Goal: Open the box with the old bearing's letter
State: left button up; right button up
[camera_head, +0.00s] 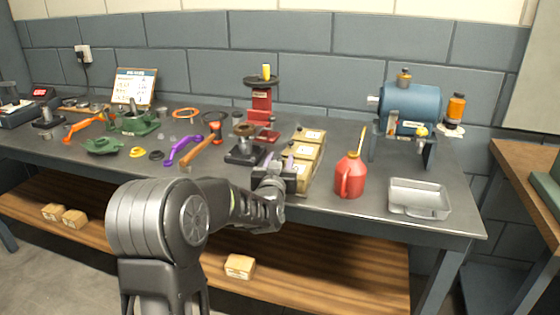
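Several cardboard boxes with white labels stand in a row on the bench: a far box (311,135), a middle box (304,151) and a near box (303,173). Their lids look closed, and the letters are too small to read. My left gripper (288,168) is at the near box and partly covers it. Whether it touches the box, and whether its fingers are open, I cannot tell. A brownish ring-shaped part (245,130), possibly a bearing, sits on a dark block left of the boxes. A chart (135,87) stands at the back left, its text unreadable. My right gripper is out of view.
A red oil can (350,178) stands close right of the boxes, with a metal tray (419,198) beyond it. A blue motor (410,106) is behind. A red press (261,105), a hammer (200,152) and green casing parts (134,122) lie to the left.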

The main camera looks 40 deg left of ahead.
pick_arm(q)
grip_shut()
dwell(0.4)
dwell(1.0)
